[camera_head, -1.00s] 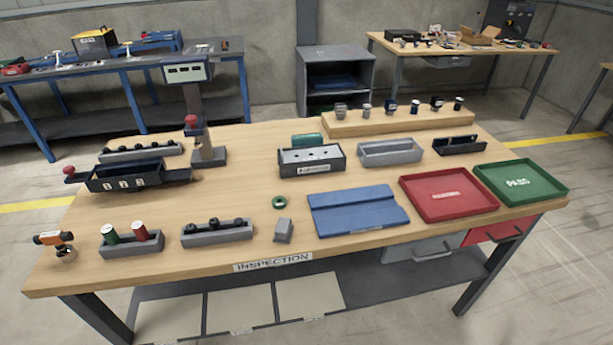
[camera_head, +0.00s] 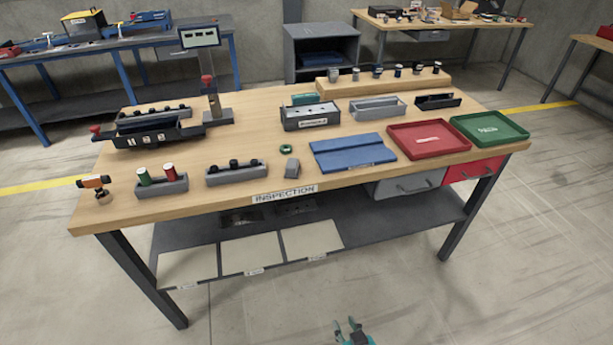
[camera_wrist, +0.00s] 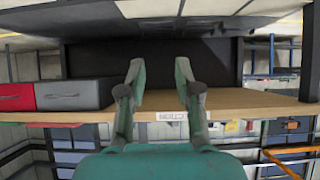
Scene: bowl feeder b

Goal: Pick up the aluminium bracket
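The wrist view shows the table's front edge upside down; no bracket can be made out there.
A blue mat (camera_head: 331,157), red tray (camera_head: 405,151) and green tray (camera_head: 466,139) lie to the right. A green ring (camera_head: 286,149) and a grey holder with black parts (camera_head: 222,178) are near the grey piece. A lower shelf (camera_head: 400,228) spans below; the floor in front is clear.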

